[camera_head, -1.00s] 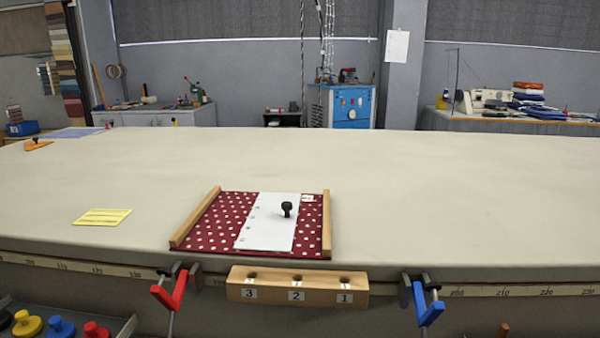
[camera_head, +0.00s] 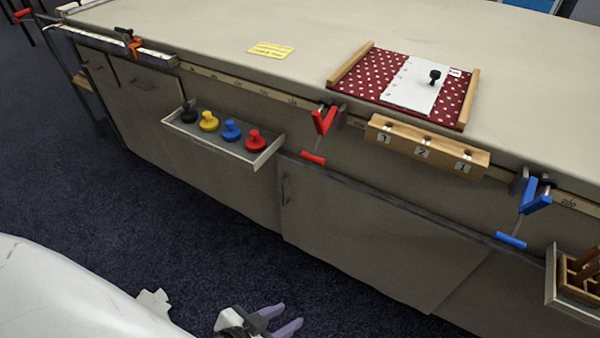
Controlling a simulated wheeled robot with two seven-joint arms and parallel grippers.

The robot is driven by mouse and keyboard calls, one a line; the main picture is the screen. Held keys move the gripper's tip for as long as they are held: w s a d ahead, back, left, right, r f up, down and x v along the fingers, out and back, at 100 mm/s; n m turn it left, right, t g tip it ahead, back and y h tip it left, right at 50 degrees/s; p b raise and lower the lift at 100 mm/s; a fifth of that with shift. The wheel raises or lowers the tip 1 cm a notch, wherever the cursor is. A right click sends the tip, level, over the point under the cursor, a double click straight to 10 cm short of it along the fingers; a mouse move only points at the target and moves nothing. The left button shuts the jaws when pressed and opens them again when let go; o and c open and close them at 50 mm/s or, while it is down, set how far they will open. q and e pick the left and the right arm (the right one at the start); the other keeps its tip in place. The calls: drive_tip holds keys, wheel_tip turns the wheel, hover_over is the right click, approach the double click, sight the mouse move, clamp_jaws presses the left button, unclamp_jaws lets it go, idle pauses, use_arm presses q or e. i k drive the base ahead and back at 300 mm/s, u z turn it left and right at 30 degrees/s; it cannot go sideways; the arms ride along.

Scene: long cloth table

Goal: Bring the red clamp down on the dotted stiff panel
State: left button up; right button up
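The red clamp (camera_head: 323,120) is mounted at the table's front edge, with its red lower handle (camera_head: 313,158) hanging below. The dark red panel with white dots (camera_head: 369,75) lies flat on the table between two wooden strips, to the right of and behind the clamp. A white sheet (camera_head: 407,92) with a black knob (camera_head: 435,76) covers part of it. The clamp is apart from the panel. My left gripper (camera_head: 287,316) is low at the bottom of the view, well below the table top, with its fingers apart and empty. My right gripper is out of view.
A wooden block numbered 3, 2, 1 (camera_head: 404,143) and a blue clamp (camera_head: 535,198) are on the front edge. A tray (camera_head: 238,152) of coloured knobs juts out below it. A yellow note (camera_head: 270,50) lies on the table. The floor ahead is clear.

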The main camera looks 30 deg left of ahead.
sight(321, 126)
drive_tip(key=k, duration=0.9)
drive_tip(key=u, duration=0.85)
drive_tip(key=i, duration=1.3)
drive_tip(key=z, duration=0.85)
